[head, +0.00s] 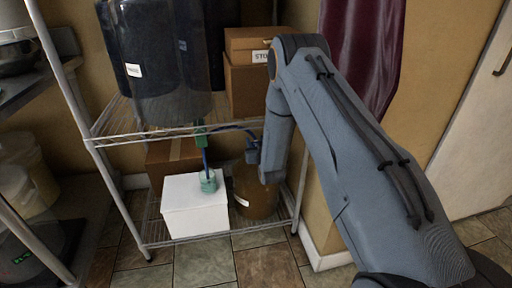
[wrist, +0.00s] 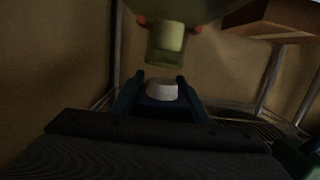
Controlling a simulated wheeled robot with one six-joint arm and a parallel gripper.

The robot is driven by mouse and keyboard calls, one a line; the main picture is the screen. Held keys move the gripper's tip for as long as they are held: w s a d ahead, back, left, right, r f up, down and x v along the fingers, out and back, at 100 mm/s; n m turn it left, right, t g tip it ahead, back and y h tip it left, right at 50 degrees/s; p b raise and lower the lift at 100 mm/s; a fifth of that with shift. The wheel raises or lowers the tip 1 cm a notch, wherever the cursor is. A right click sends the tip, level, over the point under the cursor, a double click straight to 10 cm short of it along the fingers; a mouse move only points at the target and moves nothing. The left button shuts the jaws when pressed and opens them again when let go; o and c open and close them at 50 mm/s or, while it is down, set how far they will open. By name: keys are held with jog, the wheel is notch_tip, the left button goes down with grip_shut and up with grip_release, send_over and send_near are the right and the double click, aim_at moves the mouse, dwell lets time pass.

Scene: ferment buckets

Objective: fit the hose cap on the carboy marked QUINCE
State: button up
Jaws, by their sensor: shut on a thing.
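In the head view my gripper (head: 252,156) points down just above a brown carboy (head: 258,192) on the lower shelf. A blue hose (head: 230,128) arcs from a green clip (head: 200,138) on the shelf edge to my gripper. In the wrist view my gripper (wrist: 160,79) is shut on a pale cap (wrist: 162,91). A greenish carboy neck (wrist: 165,47) lies beyond the fingertips, apart from the cap. The brown carboy's pale label (head: 241,201) is too small to read, so I cannot tell which carboy is QUINCE.
A white box (head: 195,212) stands left of the brown carboy, with a teal cup (head: 208,181) on top; the hose's other end runs down into it. The upper wire shelf (head: 150,134) overhangs, carrying a large dark vessel (head: 155,65) and cardboard boxes (head: 245,90). Rack posts (head: 110,185) flank the space.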

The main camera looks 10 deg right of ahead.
jog(key=shift+w+f+b, duration=0.15)
jog(key=shift+w+b, duration=0.5)
jog(key=shift+w, duration=0.45)
jog(key=shift+w+f+b, duration=0.1)
jog(key=shift+w+b, duration=0.5)
jog(key=shift+w, duration=0.5)
jog(key=shift+f, duration=1)
dwell(1.8)
jog(key=o, duration=1.1)
jog(key=shift+s, duration=0.1)
